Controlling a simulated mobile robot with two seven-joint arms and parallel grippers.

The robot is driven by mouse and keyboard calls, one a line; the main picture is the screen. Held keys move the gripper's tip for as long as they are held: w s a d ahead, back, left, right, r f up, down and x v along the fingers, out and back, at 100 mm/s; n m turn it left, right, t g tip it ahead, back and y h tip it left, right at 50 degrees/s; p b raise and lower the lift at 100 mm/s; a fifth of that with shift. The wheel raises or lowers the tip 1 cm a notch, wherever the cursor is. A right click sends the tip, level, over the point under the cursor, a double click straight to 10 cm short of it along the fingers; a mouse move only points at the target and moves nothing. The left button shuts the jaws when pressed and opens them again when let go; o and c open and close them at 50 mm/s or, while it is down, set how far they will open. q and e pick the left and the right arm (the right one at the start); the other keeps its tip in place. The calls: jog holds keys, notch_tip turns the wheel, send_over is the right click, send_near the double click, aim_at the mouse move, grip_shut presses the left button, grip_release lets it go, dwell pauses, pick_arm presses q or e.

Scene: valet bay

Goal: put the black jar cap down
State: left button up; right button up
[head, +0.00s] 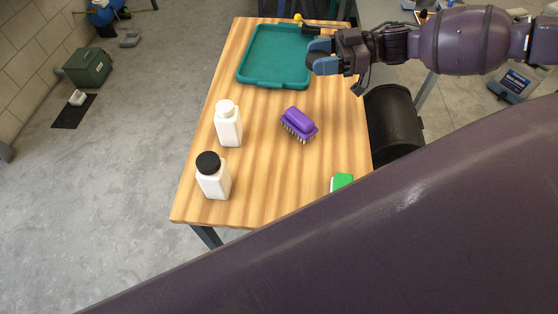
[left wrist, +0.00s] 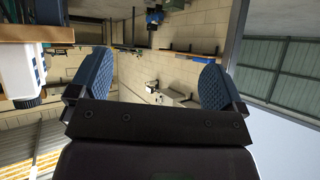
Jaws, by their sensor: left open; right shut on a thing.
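My right gripper (head: 314,57) is over the right side of the teal tray (head: 247,82), at the far end of the table. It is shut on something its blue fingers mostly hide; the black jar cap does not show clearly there. A white jar (head: 214,184) with a black top (head: 207,162) stands upright near the table's left front corner. Another white jar (head: 229,130), with a white top, stands behind it. My left gripper (left wrist: 152,88) is open in the left wrist view, with nothing between its fingers.
A purple brush (head: 299,123) lies mid-table, bristles toward the front. A green and white thing (head: 342,182) lies at the right front, partly cut off by my arm. A black bin (head: 393,120) stands beside the table's right edge. The wooden table (head: 262,190) has bare room around the brush.

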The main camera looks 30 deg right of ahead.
jog(key=shift+d+f, duration=0.15)
jog(key=shift+d, duration=0.05)
notch_tip(320, 180, down, 19)
jog(key=b, duration=0.2)
jog(key=shift+f+b, duration=0.1)
jog(key=shift+b, duration=0.25)
jog(key=shift+f, duration=0.2)
jog(key=shift+r, duration=0.1)
jog(key=shift+f, duration=0.35)
jog(key=shift+s+f+b, duration=0.1)
jog(key=shift+f+b, duration=0.15)
jog(key=shift+b, duration=0.05)
